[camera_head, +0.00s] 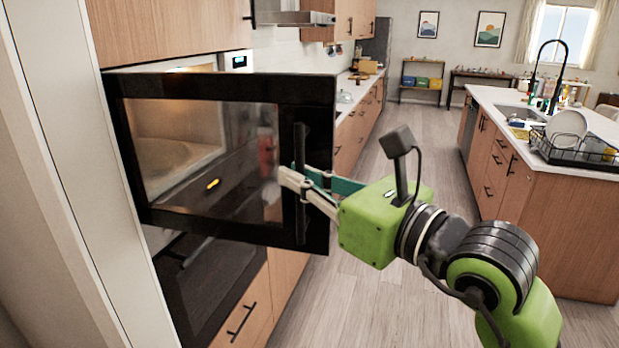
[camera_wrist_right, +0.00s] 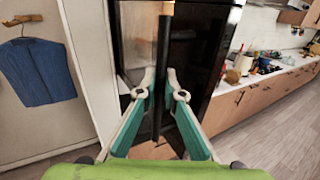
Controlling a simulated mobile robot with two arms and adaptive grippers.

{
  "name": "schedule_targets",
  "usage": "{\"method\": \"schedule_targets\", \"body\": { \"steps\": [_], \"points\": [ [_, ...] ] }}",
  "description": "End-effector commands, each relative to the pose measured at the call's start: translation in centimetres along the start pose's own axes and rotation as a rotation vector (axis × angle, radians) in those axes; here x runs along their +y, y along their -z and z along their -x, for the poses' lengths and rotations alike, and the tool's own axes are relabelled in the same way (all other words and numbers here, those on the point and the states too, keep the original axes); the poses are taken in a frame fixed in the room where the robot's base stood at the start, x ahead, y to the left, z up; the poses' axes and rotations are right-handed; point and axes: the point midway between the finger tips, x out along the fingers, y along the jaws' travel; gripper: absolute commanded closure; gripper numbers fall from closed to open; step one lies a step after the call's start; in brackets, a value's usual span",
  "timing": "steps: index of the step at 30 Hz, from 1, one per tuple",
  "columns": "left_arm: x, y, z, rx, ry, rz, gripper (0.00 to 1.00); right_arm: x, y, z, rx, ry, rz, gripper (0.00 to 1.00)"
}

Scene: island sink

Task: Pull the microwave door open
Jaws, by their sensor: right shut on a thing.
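The microwave door (camera_head: 315,105) has a black frame and a see-through window and stands partly open, swung out from the cabinet wall. Its left side is by the wall, and its right side is out toward me. The lit microwave cavity (camera_head: 160,125) shows through the glass. The dark vertical door handle (camera_head: 300,150) is near the door's right edge; it also shows as an upright bar in the right wrist view (camera_wrist_right: 164,60). My right gripper (camera_head: 290,183) is shut on the handle, with a finger on each side of it (camera_wrist_right: 163,90). My left gripper is out of view.
A dark oven (camera_head: 205,280) and a wooden drawer (camera_head: 245,318) are below the microwave. A white panel (camera_head: 60,130) stands close on the left. The island (camera_head: 560,220) with a dish rack (camera_head: 580,155) is at right. Wooden floor (camera_head: 400,160) lies open between.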

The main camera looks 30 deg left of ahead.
Motion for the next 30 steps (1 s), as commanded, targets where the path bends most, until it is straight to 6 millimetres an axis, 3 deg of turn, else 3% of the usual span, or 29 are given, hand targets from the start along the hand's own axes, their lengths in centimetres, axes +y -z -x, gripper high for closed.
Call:
{"method": "schedule_targets", "body": {
  "steps": [11, 12, 13, 14, 25, 30],
  "points": [
    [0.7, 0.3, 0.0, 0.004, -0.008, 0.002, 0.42, 0.3, -0.2, -0.1, -0.005, -0.004, 0.0, 1.0],
    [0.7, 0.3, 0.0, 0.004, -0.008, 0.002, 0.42, 0.2, -0.2, -0.1, -0.005, -0.004, 0.0, 0.84],
    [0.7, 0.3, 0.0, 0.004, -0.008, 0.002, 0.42, 0.2, -0.2, -0.1, -0.005, -0.004, 0.0, 0.76],
    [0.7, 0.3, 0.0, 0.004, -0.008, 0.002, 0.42, 0.2, -0.2, 0.0, -0.004, -0.004, 0.0, 0.75],
    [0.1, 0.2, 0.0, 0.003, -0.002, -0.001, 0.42, 0.1, -0.1, 0.3, -0.003, -0.001, 0.0, 0.75],
    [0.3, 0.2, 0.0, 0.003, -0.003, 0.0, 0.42, 0.0, -0.1, 2.5, -0.002, 0.0, 0.001, 0.75]
  ]
}}
